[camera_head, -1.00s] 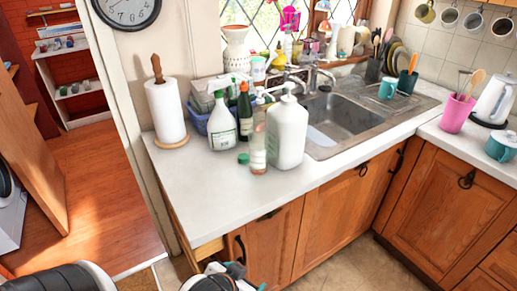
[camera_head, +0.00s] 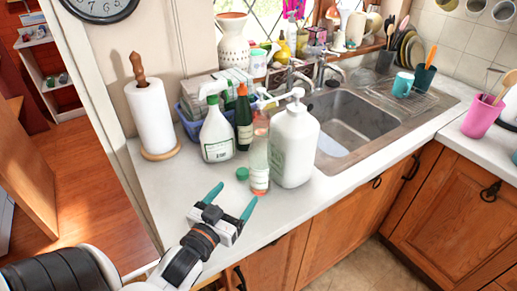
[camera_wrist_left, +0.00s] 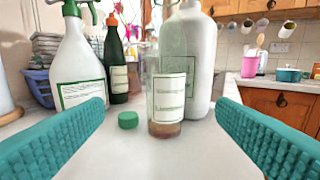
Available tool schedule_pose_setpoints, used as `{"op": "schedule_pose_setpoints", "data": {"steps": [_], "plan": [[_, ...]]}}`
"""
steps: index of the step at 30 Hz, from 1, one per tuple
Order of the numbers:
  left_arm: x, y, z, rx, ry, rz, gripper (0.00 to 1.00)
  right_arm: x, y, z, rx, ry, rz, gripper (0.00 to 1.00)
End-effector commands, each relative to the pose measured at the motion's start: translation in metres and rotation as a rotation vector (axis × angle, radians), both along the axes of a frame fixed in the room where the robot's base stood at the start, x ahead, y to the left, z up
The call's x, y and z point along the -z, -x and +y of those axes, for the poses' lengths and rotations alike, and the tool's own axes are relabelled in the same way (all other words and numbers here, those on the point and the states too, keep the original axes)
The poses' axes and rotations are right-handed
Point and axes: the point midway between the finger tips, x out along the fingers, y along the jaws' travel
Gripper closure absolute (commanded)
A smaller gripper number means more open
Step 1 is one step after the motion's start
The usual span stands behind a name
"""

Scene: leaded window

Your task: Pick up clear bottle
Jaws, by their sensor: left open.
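The clear bottle (camera_head: 259,170) stands upright on the white counter, with a pale label and a little brownish liquid at its base. In the left wrist view the clear bottle (camera_wrist_left: 165,95) is straight ahead, between the finger lines and beyond the fingertips. My left gripper (camera_head: 232,198) is open and empty, low over the counter in front of the bottle. Its teal fingers (camera_wrist_left: 160,125) frame the bottle from both sides without touching it. A green cap (camera_head: 242,173) lies on the counter just left of the bottle. My right gripper is not in view.
A large white pump bottle (camera_head: 294,145) stands close at the right of the clear bottle. A white spray bottle (camera_head: 216,133) and a dark green bottle (camera_head: 243,118) stand behind left. A paper towel roll (camera_head: 152,117) is farther left. The sink (camera_head: 350,122) lies right. The front counter is clear.

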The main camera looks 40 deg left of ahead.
Motion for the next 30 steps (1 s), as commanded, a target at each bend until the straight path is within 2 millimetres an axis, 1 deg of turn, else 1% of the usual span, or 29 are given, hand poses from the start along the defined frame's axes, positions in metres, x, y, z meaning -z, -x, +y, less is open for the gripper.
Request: {"op": "schedule_pose_setpoints", "data": {"steps": [3,6,8,12,15,17,20,24,27,30], "plan": [[-0.002,-0.005,0.001,0.002,0.000,-0.010,0.20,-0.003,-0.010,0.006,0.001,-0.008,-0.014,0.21],[-0.004,-0.019,0.003,0.002,-0.002,-0.013,0.20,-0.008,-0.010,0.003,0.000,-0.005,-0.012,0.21],[-0.005,-0.031,0.004,0.002,-0.002,-0.013,0.20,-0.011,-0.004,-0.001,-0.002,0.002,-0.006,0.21],[-0.004,-0.054,0.007,0.002,-0.001,-0.011,0.20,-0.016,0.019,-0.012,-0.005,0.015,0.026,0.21],[-0.003,-0.064,0.008,0.001,-0.001,-0.009,0.20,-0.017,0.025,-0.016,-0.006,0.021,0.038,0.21],[-0.003,-0.067,0.008,0.001,0.000,-0.010,0.20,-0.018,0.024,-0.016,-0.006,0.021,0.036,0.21],[-0.004,-0.074,0.008,0.001,0.000,-0.009,0.20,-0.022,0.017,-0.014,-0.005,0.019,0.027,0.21],[-0.009,-0.096,0.006,0.001,0.000,-0.010,0.20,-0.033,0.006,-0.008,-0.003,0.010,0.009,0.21],[-0.008,-0.110,0.007,0.001,-0.001,-0.010,0.20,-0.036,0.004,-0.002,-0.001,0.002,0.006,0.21],[-0.006,-0.118,0.008,0.002,0.000,-0.009,0.20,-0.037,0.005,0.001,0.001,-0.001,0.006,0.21]]}}
